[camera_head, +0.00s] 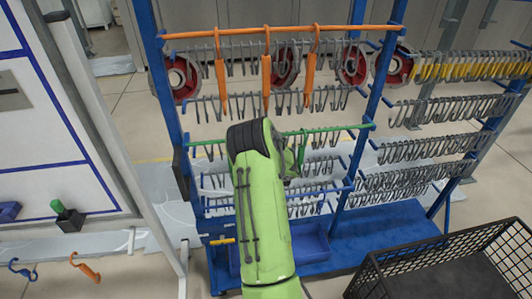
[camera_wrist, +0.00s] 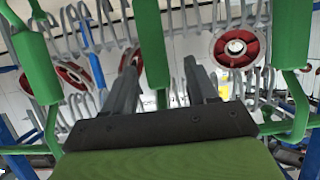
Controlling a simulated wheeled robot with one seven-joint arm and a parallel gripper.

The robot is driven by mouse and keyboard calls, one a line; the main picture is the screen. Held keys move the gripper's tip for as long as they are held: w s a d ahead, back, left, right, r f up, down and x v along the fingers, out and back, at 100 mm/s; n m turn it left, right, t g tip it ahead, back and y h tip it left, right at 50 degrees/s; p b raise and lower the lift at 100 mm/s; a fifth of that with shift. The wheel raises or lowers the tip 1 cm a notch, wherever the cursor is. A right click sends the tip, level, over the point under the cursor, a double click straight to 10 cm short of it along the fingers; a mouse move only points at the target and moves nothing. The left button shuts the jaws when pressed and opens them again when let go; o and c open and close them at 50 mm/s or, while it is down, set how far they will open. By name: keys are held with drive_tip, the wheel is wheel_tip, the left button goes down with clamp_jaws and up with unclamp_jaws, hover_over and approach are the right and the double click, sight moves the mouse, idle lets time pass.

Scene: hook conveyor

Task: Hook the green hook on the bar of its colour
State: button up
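The green bar (camera_head: 330,129) runs across the middle of the rack, partly hidden by my arm. In the wrist view, green hooks hang at the left (camera_wrist: 37,65) and right (camera_wrist: 292,35). A third green hook (camera_wrist: 151,40) is in the middle, its lower part between and beyond my grey fingers. My gripper (camera_wrist: 163,68) is open, with its fingers spread wider than this hook. Whether one finger touches it, I cannot tell. In the head view my arm mostly hides the gripper and hooks; whether the middle hook's top is on the bar is not visible.
An orange bar (camera_head: 280,31) above holds three orange hooks (camera_head: 266,70). Grey hooks (camera_head: 430,145) crowd the rack's rows. A black crate (camera_head: 440,265) stands at lower right.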

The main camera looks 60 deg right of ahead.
drive_tip(key=shift+s+a, duration=0.1)
drive_tip(key=b+v, duration=0.4)
drive_tip(key=v, duration=1.1)
drive_tip(key=shift+a+r, duration=0.2)
drive_tip(key=shift+s, duration=0.15)
drive_tip(key=w+a+r+n+t+y, duration=0.1)
drive_tip(key=w+a+r+n+y, duration=0.2)
drive_tip(key=a, duration=0.5)
drive_tip(key=w+a+r+n+t+y, duration=0.15)
drive_tip(key=w+a+y, duration=0.3)
drive_tip(key=a, duration=0.45)
drive_tip(key=s+a+r+n+g+y, duration=0.1)
drive_tip(key=a+n+g, duration=0.1)
drive_tip(key=a, duration=0.4)
drive_tip(key=s+a+r+n+g+y, duration=0.1)
drive_tip(key=s+a+r+n+y, duration=0.1)
drive_tip(key=a, duration=0.5)
drive_tip(key=s+a+r+g, duration=0.1)
drive_tip(key=s+a+g, duration=0.2)
drive_tip(key=s, duration=1)
drive_tip(key=a+h, duration=0.1)
drive_tip(key=a, duration=0.2)
drive_tip(key=shift+s+a+r, duration=0.2)
drive_tip(key=shift+r, duration=0.2)
